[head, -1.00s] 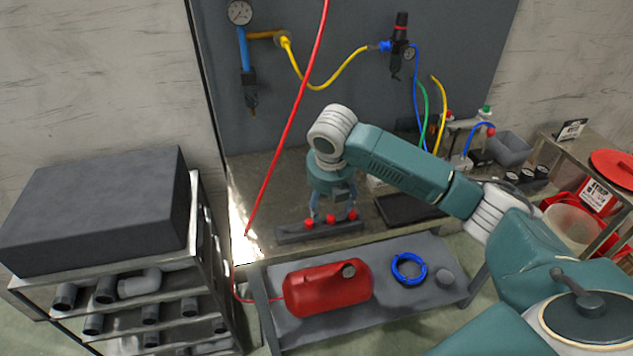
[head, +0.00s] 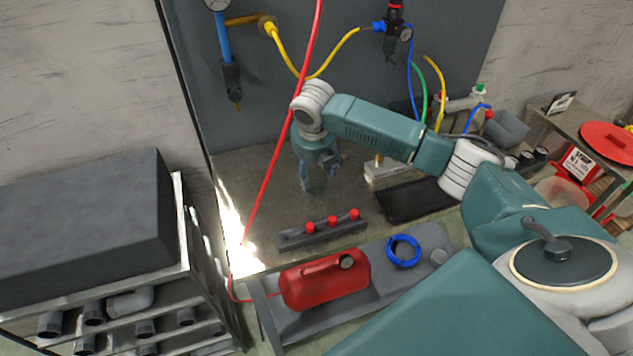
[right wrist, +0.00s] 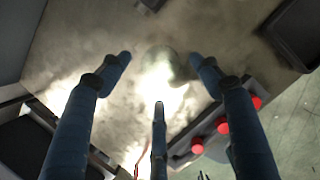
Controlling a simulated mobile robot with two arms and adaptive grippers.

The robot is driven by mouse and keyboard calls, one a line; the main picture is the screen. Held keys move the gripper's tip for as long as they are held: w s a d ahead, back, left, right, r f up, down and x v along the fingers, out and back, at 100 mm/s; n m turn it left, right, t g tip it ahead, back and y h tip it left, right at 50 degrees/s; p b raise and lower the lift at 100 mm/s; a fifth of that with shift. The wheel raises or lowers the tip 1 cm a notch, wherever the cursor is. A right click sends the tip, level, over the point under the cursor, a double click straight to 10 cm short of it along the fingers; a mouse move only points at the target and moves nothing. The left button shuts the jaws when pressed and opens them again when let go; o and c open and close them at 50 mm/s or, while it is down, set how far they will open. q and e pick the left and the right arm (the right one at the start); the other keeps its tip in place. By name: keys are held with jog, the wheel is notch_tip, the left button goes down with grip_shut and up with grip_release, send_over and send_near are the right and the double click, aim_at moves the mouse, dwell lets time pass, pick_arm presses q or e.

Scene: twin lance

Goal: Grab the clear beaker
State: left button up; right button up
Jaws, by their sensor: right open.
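My right gripper (head: 314,184) points down over the metal workbench (head: 262,172), behind the black strip with red knobs. In the right wrist view its fingers (right wrist: 160,72) are spread wide with nothing held between them. A faint, glassy round shape (right wrist: 164,64), seemingly the clear beaker, shows on the bench between and beyond the fingertips. It is washed out by glare, and I cannot tell how far below the fingers it is. I cannot make out the beaker in the head view, where my gripper may hide it. My left gripper is not in view.
The black strip with three red knobs (head: 322,232) lies along the bench's front edge. A black tray (head: 412,202) lies to the right. A red hose (head: 270,178) hangs across the left side. A red can (head: 325,281) and blue coil (head: 403,251) are on the lower shelf.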

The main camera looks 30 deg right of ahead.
aim_at(316, 177)
jog(key=x, duration=0.1)
jog(key=p+x, duration=0.1)
jog(key=x, duration=0.1)
jog(key=p+x, duration=0.1)
jog(key=x, duration=0.1)
jog(key=shift+d, duration=0.25)
jog(key=shift+f, duration=0.1)
jog(key=shift+c, duration=0.5)
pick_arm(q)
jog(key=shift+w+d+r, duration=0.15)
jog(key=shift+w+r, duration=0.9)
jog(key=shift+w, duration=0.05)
pick_arm(e)
jog(key=c, duration=1)
